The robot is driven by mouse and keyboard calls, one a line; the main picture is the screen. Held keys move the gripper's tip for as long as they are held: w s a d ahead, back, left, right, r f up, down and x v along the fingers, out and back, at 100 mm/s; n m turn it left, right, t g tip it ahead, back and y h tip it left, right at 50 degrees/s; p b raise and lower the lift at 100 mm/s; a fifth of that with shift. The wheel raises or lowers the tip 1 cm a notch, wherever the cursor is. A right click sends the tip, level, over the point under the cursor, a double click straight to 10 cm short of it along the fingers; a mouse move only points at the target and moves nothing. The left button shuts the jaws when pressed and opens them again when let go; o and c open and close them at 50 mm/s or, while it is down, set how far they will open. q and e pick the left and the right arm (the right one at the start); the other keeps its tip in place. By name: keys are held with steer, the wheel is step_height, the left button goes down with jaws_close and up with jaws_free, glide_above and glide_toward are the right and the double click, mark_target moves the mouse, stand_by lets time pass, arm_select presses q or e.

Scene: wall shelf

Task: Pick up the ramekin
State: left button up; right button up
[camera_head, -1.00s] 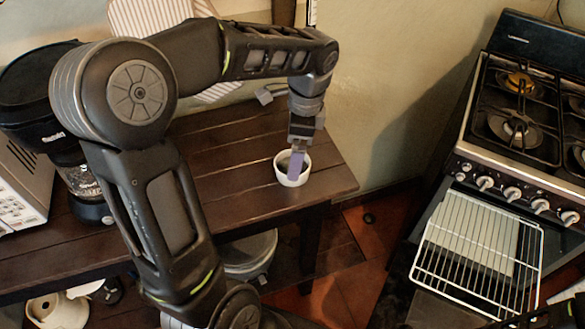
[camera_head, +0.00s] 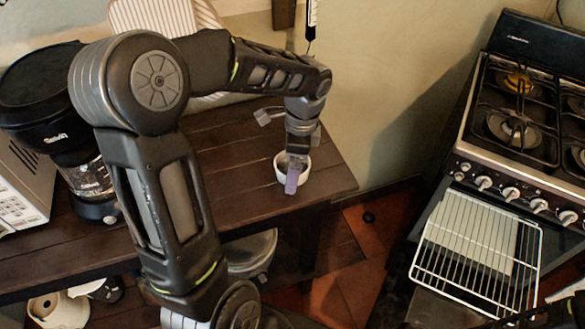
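The white ramekin (camera_head: 281,170) stands upright near the right end of the dark wooden table (camera_head: 235,180). My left gripper (camera_head: 293,176) is right at it, pointing down from above. A purple-grey finger covers part of the ramekin's rim and near wall. The other finger is hidden or too small to make out, so I cannot tell whether the gripper is open or shut, or whether it touches the ramekin. My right gripper is not in view.
A black coffee maker (camera_head: 45,95) and a white appliance (camera_head: 22,190) stand at the table's left. A stove (camera_head: 520,110) with a wire rack (camera_head: 475,250) is at the right. A lidded pot (camera_head: 250,252) sits below the tabletop. Boards (camera_head: 160,15) lean against the wall.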

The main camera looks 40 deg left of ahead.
arm_select(q)
steer(key=c, duration=1.7)
